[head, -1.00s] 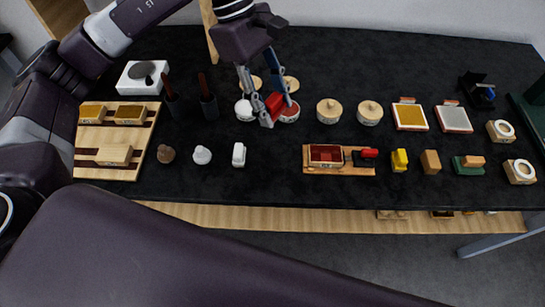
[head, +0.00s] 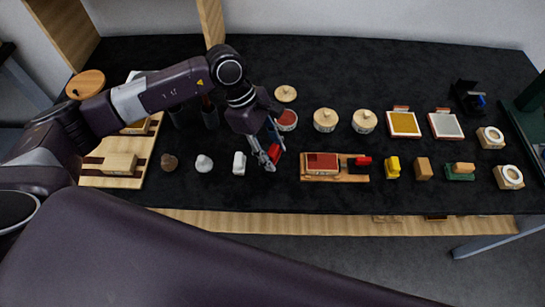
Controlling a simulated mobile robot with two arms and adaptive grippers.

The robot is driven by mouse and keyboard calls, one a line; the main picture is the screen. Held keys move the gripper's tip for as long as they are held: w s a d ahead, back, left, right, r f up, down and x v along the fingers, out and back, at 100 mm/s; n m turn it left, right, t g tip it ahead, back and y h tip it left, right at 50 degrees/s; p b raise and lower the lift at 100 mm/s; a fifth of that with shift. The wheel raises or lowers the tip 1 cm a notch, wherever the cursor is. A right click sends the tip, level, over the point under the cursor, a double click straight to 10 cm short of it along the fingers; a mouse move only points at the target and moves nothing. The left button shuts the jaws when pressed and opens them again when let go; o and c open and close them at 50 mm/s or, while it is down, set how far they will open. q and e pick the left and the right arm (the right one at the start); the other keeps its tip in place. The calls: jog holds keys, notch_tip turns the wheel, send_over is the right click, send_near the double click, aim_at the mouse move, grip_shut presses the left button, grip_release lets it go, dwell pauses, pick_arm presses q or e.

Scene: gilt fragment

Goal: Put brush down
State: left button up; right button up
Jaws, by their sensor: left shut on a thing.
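My left gripper (head: 266,161) is shut on a small red piece (head: 274,152), which I take to be the brush. The fingers hide most of it, and its bristles cannot be made out. The gripper points down over the black table, between a white block (head: 239,163) on its left and a wooden stand (head: 345,178) on its right. I cannot tell whether the brush touches the table. My right gripper is not in view.
An open pot of red (head: 287,120) stands just behind the gripper. A slatted wooden board (head: 91,181) lies at left. Bare table (head: 260,195) shows along the front.

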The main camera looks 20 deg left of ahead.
pick_arm(q)
notch_tip(320, 180, down, 4)
jog(key=shift+f+p, duration=0.15)
jog(key=shift+p, duration=0.4)
jog(key=shift+f, duration=0.15)
jog(key=o, duration=1.1)
jog(key=shift+r, duration=0.25)
jog(key=shift+w+a+r, duration=0.1)
jog(key=shift+a+r, duration=0.1)
jog(key=shift+r, duration=0.05)
jog(key=shift+b+v, duration=1.65)
jog(key=shift+v, duration=4)
